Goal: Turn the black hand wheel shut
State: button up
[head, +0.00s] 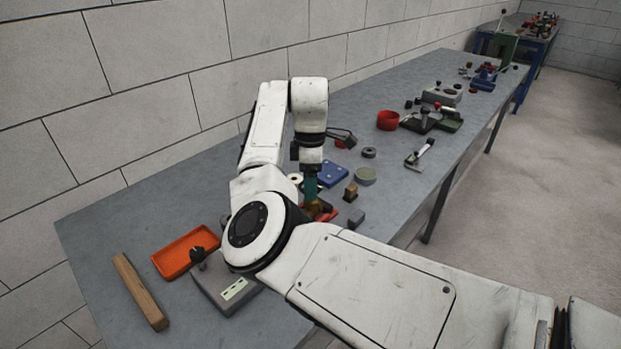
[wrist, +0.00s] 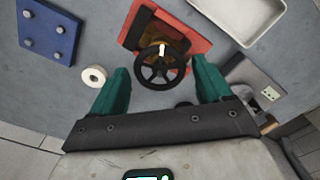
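The black hand wheel (wrist: 160,70) sits on a brass-coloured valve on a red plate (wrist: 193,42) in the wrist view. A white mark shows at the far side of its rim. My gripper (wrist: 161,66) is open, with one green finger on the left of the wheel and one on the right. Gaps show between the fingers and the rim, and I cannot tell the height difference. In the head view my gripper (head: 311,186) points down over the red plate (head: 328,216). My arm hides the wheel there.
A blue plate (wrist: 47,30) and a white ring (wrist: 93,76) lie left of the valve in the wrist view. A pale tray (wrist: 268,12) lies at the upper right. In the head view, an orange tray (head: 170,262) and a wooden bar (head: 138,290) lie on the near bench.

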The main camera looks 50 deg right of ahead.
jog(key=c, duration=0.8)
jog(key=shift+r+m+p, duration=0.2)
jog(key=shift+m+p, duration=0.2)
jog(key=shift+p, duration=0.2)
jog(key=m+p, duration=0.2)
jog(key=p, duration=0.1)
jog(key=shift+r+m, duration=0.1)
jog(key=shift+m, duration=0.3)
jog(key=m+p, duration=0.4)
jog(key=m, duration=0.1)
jog(key=m+p, duration=0.3)
jog(key=m, duration=0.4)
jog(key=m+p, duration=0.1)
jog(key=m, duration=0.5)
jog(key=shift+f, duration=0.2)
jog(key=shift+m, duration=0.4)
